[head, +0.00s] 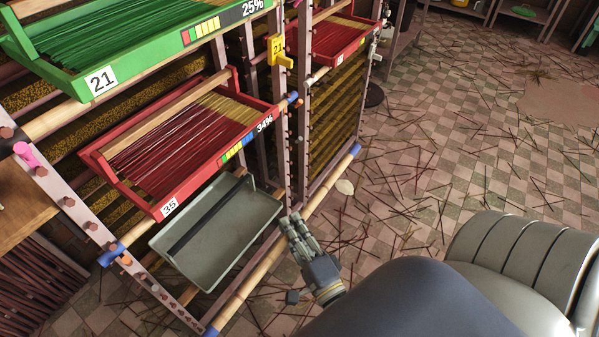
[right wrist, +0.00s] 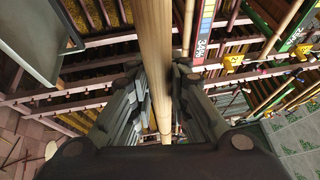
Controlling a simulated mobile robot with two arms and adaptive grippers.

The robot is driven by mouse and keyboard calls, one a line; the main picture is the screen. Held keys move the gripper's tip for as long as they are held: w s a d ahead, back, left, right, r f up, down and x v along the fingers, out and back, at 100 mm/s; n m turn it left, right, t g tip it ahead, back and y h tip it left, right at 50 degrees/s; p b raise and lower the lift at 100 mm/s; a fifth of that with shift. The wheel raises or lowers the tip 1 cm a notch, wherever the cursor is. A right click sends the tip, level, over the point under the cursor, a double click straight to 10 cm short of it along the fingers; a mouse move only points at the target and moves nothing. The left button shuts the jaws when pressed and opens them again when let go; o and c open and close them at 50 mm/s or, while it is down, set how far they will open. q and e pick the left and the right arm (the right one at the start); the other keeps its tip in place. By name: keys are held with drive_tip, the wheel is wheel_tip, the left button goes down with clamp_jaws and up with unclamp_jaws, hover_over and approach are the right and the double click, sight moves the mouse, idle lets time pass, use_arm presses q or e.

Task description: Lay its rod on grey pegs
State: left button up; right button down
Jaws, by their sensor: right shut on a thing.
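The empty grey tray (head: 180,255) is tilted in the rack, below the red tray numbered 35. A bamboo rod (head: 237,297) runs along the rack's low front, past the grey tray's near edge. My right gripper (head: 290,222) is at the middle of this rod, beside the tray's right corner. In the right wrist view the rod (right wrist: 153,50) passes between its fingers, and the gripper is shut on it. The grey tray (right wrist: 28,40) shows there at the upper left. Several pegs (head: 92,226) line the left post; I cannot tell which are grey. My left gripper is not in view.
The red tray (head: 175,205) full of sticks is above, with a green tray (head: 60,90) higher and another red tray (head: 340,50) at the back. The tiled floor (head: 440,150) on the right has scattered sticks but is otherwise open.

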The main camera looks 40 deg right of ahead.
use_arm(q)
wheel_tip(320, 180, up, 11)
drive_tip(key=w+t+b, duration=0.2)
drive_tip(key=b, duration=0.4)
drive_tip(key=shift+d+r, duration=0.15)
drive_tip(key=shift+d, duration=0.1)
use_arm(e)
drive_tip(key=w+a+f, duration=0.2)
drive_tip(key=w+a, duration=0.1)
drive_tip(key=w, duration=0.6)
drive_tip(key=w+a+f, duration=0.2)
drive_tip(key=w+a, duration=0.2)
drive_tip(key=w, duration=0.6)
drive_tip(key=shift+w, duration=0.3)
drive_tip(key=c, duration=1.1)
unclamp_jaws()
